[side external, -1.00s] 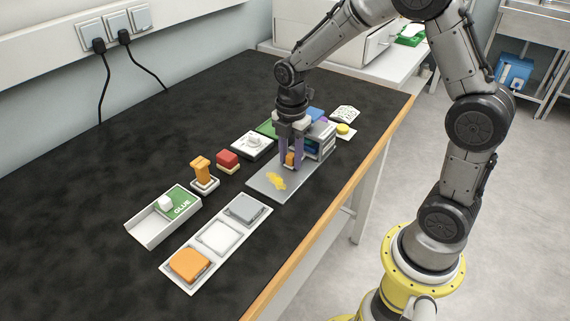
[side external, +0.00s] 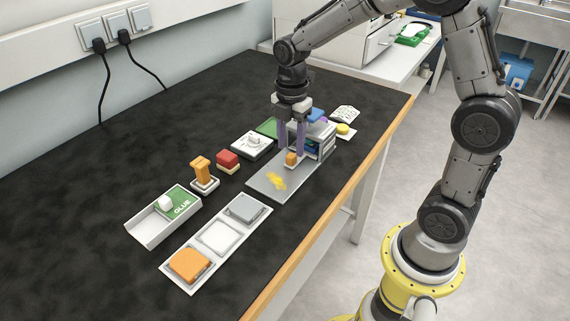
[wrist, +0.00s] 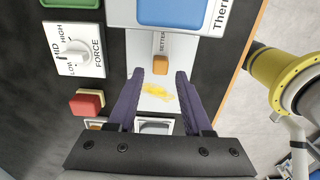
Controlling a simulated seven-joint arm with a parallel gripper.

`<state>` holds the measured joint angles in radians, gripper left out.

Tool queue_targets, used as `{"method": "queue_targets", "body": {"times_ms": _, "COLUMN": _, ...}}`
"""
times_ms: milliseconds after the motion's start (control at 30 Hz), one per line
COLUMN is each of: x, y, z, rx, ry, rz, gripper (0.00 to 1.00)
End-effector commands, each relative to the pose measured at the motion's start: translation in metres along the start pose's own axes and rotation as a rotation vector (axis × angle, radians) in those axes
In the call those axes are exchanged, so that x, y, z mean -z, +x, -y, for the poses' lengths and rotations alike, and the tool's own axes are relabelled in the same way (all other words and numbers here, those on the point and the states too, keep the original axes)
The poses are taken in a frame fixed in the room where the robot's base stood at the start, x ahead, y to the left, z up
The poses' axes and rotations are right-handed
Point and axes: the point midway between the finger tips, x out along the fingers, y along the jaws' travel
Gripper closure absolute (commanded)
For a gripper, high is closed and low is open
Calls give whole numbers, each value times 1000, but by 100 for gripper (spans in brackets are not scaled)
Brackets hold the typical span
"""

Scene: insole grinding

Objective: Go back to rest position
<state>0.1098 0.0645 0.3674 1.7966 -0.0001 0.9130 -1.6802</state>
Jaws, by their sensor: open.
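My gripper (side external: 291,150) is open and empty, with purple fingers pointing down above the grey plate (side external: 262,187). In the side view its fingertips overlap the small orange block (side external: 291,158) at the plate's far end. In the wrist view the gripper (wrist: 159,78) is spread apart, and the orange block (wrist: 160,65) stands ahead of the fingertips, apart from them. A yellow patch (side external: 276,181) lies on the plate.
A grey machine (side external: 325,144) with a blue top stands behind the plate. A force dial panel (side external: 252,146), red block (side external: 227,160), orange-handled tool (side external: 202,172), glue tray (side external: 150,231) and three-slot tray (side external: 217,236) line the table. The left of the table is clear.

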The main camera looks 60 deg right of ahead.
Motion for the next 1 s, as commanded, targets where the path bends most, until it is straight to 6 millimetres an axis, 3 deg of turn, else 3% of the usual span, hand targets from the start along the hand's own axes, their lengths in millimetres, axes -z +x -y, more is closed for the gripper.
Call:
{"method": "queue_targets", "body": {"times_ms": 300, "x": 0, "y": -22, "z": 0, "rx": -2, "ry": 0, "rz": 0, "gripper": 50}}
{"method": "queue_targets", "body": {"times_ms": 767, "x": 2, "y": -31, "z": 0, "rx": -15, "ry": -5, "rz": 2, "gripper": 50}}
{"method": "queue_targets", "body": {"times_ms": 867, "x": 6, "y": -54, "z": 1, "rx": -75, "ry": -15, "rz": 8, "gripper": 50}}
{"method": "queue_targets", "body": {"times_ms": 1000, "x": 16, "y": -98, "z": 28, "rx": -188, "ry": -9, "rz": 14, "gripper": 50}}
